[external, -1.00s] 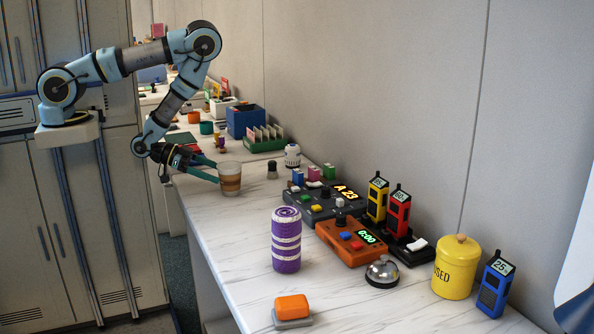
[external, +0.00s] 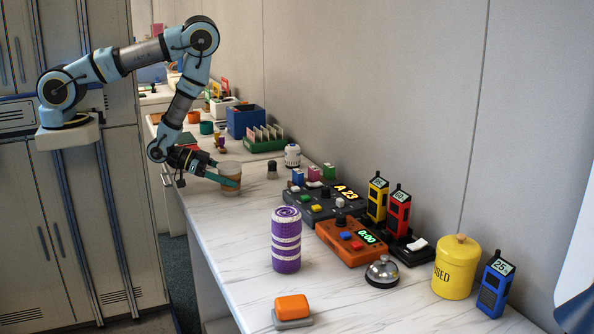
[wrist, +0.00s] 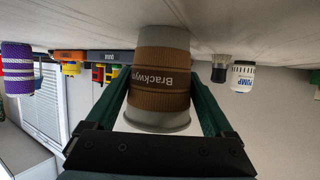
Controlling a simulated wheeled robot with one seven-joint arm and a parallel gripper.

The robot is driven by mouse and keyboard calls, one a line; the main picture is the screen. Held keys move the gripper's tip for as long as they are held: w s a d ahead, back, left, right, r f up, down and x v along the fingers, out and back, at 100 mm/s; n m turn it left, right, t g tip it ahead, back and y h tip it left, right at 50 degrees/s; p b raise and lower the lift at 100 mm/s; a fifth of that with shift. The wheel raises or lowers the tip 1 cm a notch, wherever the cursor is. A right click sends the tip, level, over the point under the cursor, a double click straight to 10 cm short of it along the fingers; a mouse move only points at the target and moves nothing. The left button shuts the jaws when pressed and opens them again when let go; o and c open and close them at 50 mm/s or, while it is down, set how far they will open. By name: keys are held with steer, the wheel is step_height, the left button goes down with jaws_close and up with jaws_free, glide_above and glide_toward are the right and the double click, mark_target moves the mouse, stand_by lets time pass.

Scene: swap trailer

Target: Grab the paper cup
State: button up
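The paper cup (external: 229,172) stands upright on the white counter, with a brown sleeve and a pale rim. In the wrist view the cup (wrist: 160,85) appears upside down, its sleeve lettered "Brackwyn". My gripper (external: 232,180) is at the cup, with its green fingers reaching to either side of it. In the wrist view the fingers (wrist: 163,100) are spread, one on each side of the cup. A small gap seems to show between cup and fingers; contact is not clear.
Control boxes (external: 322,208) and a purple striped roll (external: 286,240) are nearer. The counter (external: 225,225) in front of the cup is clear.

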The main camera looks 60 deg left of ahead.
steer(key=c, duration=0.7)
